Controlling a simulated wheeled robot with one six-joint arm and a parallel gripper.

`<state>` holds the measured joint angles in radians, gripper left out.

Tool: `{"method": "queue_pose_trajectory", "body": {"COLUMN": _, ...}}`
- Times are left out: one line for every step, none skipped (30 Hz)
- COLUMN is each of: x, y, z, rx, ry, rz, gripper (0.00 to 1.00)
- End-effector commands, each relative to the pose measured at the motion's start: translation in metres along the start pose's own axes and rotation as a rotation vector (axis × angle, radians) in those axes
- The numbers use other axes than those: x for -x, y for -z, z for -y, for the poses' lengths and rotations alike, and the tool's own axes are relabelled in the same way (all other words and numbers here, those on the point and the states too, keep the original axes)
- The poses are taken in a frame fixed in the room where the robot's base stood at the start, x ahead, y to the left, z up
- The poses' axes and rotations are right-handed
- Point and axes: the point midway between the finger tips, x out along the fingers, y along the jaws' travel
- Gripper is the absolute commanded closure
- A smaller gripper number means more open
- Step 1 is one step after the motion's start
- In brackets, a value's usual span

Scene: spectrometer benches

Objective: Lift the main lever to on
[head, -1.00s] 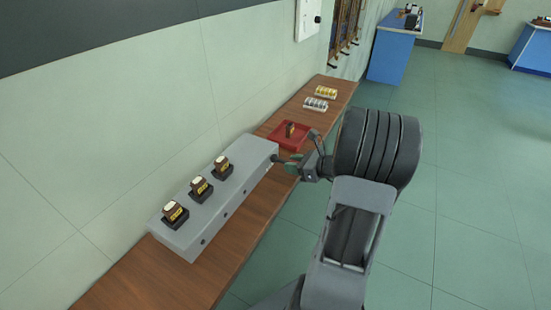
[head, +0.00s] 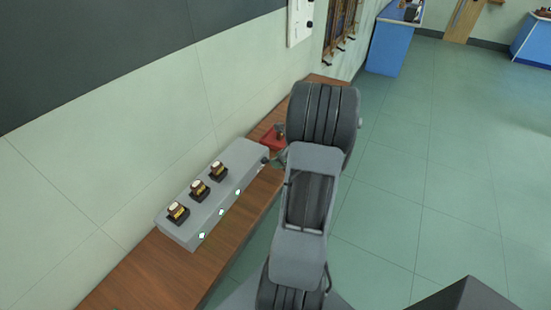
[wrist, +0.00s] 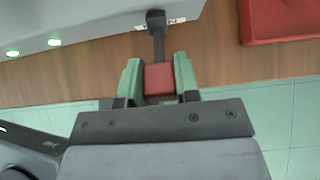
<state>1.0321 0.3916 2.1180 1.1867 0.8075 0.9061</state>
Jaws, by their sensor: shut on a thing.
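The main lever shows in the wrist view as a dark arm (wrist: 157,32) with a red grip (wrist: 159,78), reaching out from the edge of the grey box (wrist: 85,18). My gripper (wrist: 158,82) has its green fingers shut on the red grip, one on each side. In the head view the grey box (head: 246,160) lies along the bench, and my gripper (head: 278,160) is at its far right end, mostly hidden by my arm. Small lights (head: 221,212) on the box front glow; two show green-white in the wrist view (wrist: 54,42).
Several dark modules with yellow labels (head: 198,189) sit on the box. A red tray (head: 271,138) is just beyond it on the wooden bench (head: 135,270). The wall is close at left; open green floor (head: 400,180) lies right of the bench.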

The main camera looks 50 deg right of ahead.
Motion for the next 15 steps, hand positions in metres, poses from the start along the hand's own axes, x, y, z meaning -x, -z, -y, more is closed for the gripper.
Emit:
{"method": "queue_pose_trajectory", "body": {"x": 0.0007, "y": -0.0007, "z": 0.0010, "rx": 0.001, "ry": 0.003, "rz": 0.000, "gripper": 1.00}}
{"method": "queue_pose_trajectory", "body": {"x": 0.0006, "y": -0.0007, "z": 0.0010, "rx": 0.001, "ry": 0.003, "rz": 0.000, "gripper": 1.00}}
{"method": "queue_pose_trajectory", "body": {"x": 0.0005, "y": -0.0007, "z": 0.0010, "rx": 0.001, "ry": 0.003, "rz": 0.000, "gripper": 1.00}}
{"method": "queue_pose_trajectory", "body": {"x": 0.0004, "y": -0.0008, "z": 0.0009, "rx": 0.001, "ry": 0.003, "rz": 0.000, "gripper": 1.00}}
{"method": "queue_pose_trajectory", "body": {"x": 0.0004, "y": -0.0009, "z": 0.0009, "rx": 0.001, "ry": 0.003, "rz": 0.000, "gripper": 1.00}}
{"method": "queue_pose_trajectory", "body": {"x": 0.0004, "y": -0.0009, "z": 0.0009, "rx": 0.001, "ry": 0.003, "rz": 0.000, "gripper": 1.00}}
{"method": "queue_pose_trajectory", "body": {"x": 0.0004, "y": -0.0010, "z": 0.0008, "rx": 0.001, "ry": 0.003, "rz": 0.000, "gripper": 1.00}}
{"method": "queue_pose_trajectory", "body": {"x": 0.0004, "y": -0.0011, "z": 0.0008, "rx": 0.001, "ry": 0.003, "rz": 0.000, "gripper": 1.00}}
{"method": "queue_pose_trajectory", "body": {"x": 0.0003, "y": -0.0012, "z": 0.0008, "rx": 0.001, "ry": 0.003, "rz": 0.000, "gripper": 0.69}}
{"method": "queue_pose_trajectory", "body": {"x": 0.0003, "y": -0.0012, "z": 0.0007, "rx": 0.001, "ry": 0.003, "rz": 0.000, "gripper": 0.66}}
{"method": "queue_pose_trajectory", "body": {"x": 0.0003, "y": -0.0013, "z": 0.0007, "rx": 0.001, "ry": 0.002, "rz": 0.000, "gripper": 0.64}}
{"method": "queue_pose_trajectory", "body": {"x": 0.0002, "y": -0.0012, "z": 0.0006, "rx": 0.001, "ry": 0.002, "rz": 0.000, "gripper": 0.60}}
{"method": "queue_pose_trajectory", "body": {"x": 0.0001, "y": -0.0012, "z": 0.0005, "rx": 0.001, "ry": 0.002, "rz": 0.000, "gripper": 0.57}}
{"method": "queue_pose_trajectory", "body": {"x": 0.0001, "y": -0.0012, "z": 0.0004, "rx": 0.001, "ry": 0.002, "rz": 0.000, "gripper": 0.54}}
{"method": "queue_pose_trajectory", "body": {"x": 0.0000, "y": -0.0011, "z": 0.0003, "rx": 0.001, "ry": 0.001, "rz": 0.000, "gripper": 0.50}}
